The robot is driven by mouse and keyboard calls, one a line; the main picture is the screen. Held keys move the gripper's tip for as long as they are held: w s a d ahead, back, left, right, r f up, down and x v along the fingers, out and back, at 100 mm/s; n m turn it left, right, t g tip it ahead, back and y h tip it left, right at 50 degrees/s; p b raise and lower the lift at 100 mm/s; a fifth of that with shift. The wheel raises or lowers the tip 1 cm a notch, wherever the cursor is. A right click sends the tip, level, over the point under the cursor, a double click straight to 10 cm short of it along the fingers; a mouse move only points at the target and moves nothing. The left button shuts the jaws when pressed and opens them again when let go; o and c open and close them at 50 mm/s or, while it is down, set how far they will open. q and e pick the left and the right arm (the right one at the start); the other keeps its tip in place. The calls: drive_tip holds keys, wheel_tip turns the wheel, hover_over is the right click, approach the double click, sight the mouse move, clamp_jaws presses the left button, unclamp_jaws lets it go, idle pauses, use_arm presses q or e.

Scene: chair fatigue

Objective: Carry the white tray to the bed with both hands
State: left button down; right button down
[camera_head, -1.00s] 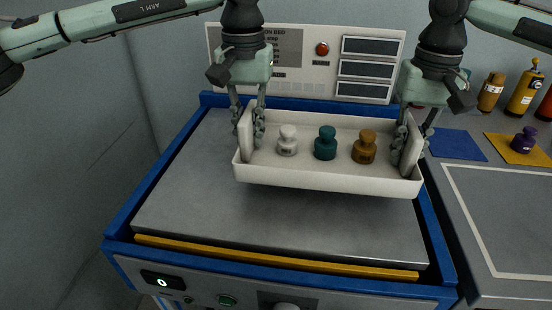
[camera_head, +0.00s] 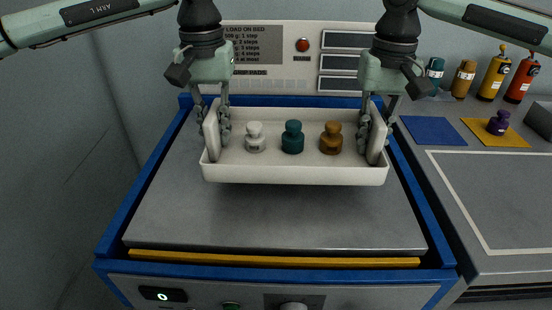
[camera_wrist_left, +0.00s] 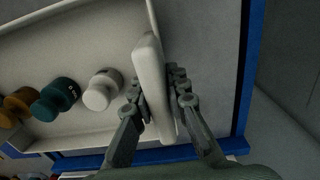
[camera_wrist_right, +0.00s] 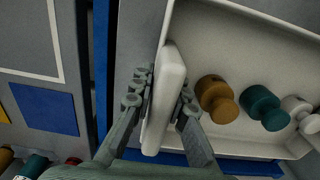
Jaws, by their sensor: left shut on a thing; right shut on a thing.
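The white tray (camera_head: 290,173) is held level over the grey bed (camera_head: 165,215) in the head view. It carries a white weight (camera_head: 255,138), a teal weight (camera_head: 292,138) and a brown weight (camera_head: 331,139), all upright in a row. My left gripper (camera_head: 214,130) is shut on the tray's left end handle, which also shows between the fingers in the left wrist view (camera_wrist_left: 152,90). My right gripper (camera_head: 374,135) is shut on the right end handle, seen in the right wrist view (camera_wrist_right: 164,95). Whether the tray touches the bed is hard to tell.
A blue rim (camera_head: 130,205) and a yellow front strip (camera_head: 270,258) border the bed. A panel with a red button (camera_head: 303,45) stands behind. On the right counter are a blue mat (camera_head: 430,130), a purple weight (camera_head: 498,123) on a yellow mat (camera_head: 485,136), and several bottles.

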sight(212, 110)
use_arm(q)
drive_tip(key=shift+f, duration=0.1)
use_arm(e)
drive_tip(key=shift+f, duration=0.1)
